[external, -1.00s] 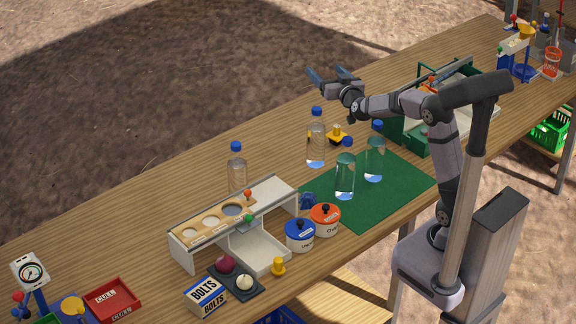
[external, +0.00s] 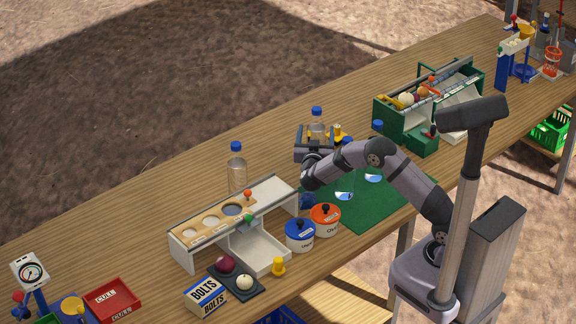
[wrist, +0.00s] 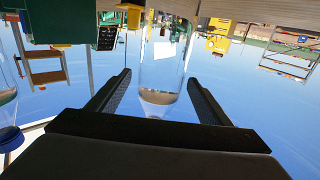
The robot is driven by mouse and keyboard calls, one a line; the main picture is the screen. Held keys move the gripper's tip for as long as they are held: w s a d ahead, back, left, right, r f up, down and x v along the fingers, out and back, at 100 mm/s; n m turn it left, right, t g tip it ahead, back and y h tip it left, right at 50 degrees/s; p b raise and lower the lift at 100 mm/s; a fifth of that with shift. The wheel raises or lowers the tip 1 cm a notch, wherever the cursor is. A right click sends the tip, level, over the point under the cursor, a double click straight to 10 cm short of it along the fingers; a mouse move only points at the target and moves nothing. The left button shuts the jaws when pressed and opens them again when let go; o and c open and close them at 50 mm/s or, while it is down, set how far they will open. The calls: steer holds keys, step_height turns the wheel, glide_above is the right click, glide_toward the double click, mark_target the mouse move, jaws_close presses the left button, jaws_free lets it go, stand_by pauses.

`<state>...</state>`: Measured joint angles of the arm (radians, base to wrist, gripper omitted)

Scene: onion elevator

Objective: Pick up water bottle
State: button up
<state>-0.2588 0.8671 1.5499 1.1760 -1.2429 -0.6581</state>
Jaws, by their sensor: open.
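A clear water bottle with a blue cap (external: 317,111) stands upright on the bench, its lower part hidden behind my gripper (external: 314,138). In the wrist view my gripper (wrist: 160,78) is open, with one finger on each side of a clear bottle (wrist: 163,65) holding some water. That picture looks upside down. Gaps show between the fingers and the bottle. A second bottle (external: 237,168) stands to the left behind the rack. Two more, including one with a visible blue cap (external: 377,127), stand on the green mat (external: 400,192), partly hidden by my arm.
A wooden-topped rack (external: 208,222), a blue-banded pot (external: 300,235) and an orange-banded pot (external: 325,219) stand in front. A yellow object (external: 338,131) sits close to the bottle's right. A green crate (external: 409,125) stands at right. The bench's back left is clear.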

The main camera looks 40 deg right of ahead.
steer(key=shift+p+x, duration=0.35)
steer(key=shift+x, duration=2)
steer(key=c, duration=1.3)
steer(key=shift+r, duration=0.1)
steer(key=shift+c, duration=1.4)
steer(key=shift+r, duration=0.1)
